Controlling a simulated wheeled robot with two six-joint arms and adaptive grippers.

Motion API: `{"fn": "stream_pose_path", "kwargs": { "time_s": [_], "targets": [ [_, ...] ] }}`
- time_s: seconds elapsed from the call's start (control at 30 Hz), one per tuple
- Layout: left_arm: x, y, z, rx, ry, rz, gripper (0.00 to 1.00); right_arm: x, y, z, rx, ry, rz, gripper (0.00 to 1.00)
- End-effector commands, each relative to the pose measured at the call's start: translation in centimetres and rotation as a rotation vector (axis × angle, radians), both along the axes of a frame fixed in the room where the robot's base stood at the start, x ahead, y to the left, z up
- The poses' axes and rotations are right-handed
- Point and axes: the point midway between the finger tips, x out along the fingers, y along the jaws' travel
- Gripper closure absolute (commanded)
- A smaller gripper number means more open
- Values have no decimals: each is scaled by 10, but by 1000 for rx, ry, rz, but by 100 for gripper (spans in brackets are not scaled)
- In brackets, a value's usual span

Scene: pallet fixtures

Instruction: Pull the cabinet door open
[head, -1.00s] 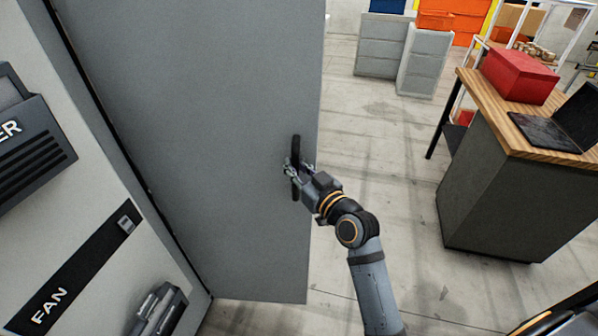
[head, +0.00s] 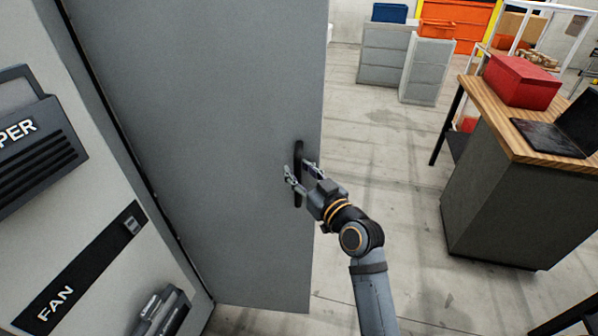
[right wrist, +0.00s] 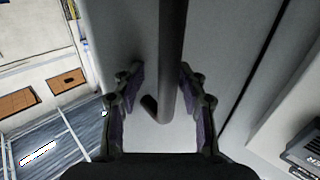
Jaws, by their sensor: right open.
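My right gripper (head: 303,170) is open, with one finger on each side of the handle. In the right wrist view the handle (right wrist: 172,60) runs between the two spread fingers, and gaps show on both sides, so it is not clamped. My left gripper is not in view.
The cabinet front (head: 75,225) carries a FAN label and dark boxes at the left. A wood-topped workbench (head: 505,135) with a red box (head: 522,80) and a laptop stands at the right. Grey cabinets (head: 385,55) stand at the back. The floor between is clear.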

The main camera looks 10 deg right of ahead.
Motion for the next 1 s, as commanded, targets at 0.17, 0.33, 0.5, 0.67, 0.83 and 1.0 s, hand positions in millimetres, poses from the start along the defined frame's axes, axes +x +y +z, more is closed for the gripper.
{"fn": "stream_pose_path", "kwargs": {
  "time_s": [0.17, 0.33, 0.5, 0.67, 0.83, 1.0],
  "targets": [
    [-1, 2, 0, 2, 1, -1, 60, 0, 0, 0, 1, 1, 1, 60],
    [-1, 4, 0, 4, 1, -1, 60, -15, -5, -2, -2, 4, 0, 60],
    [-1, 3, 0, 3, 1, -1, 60, -48, -14, -2, -5, 4, 1, 60],
    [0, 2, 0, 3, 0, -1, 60, -68, -21, -2, -5, 3, 0, 60],
    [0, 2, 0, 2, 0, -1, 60, -73, -22, 0, 0, 0, 0, 60],
    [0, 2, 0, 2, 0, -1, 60, -72, -22, -1, 0, 1, 0, 64]
  ]
}}
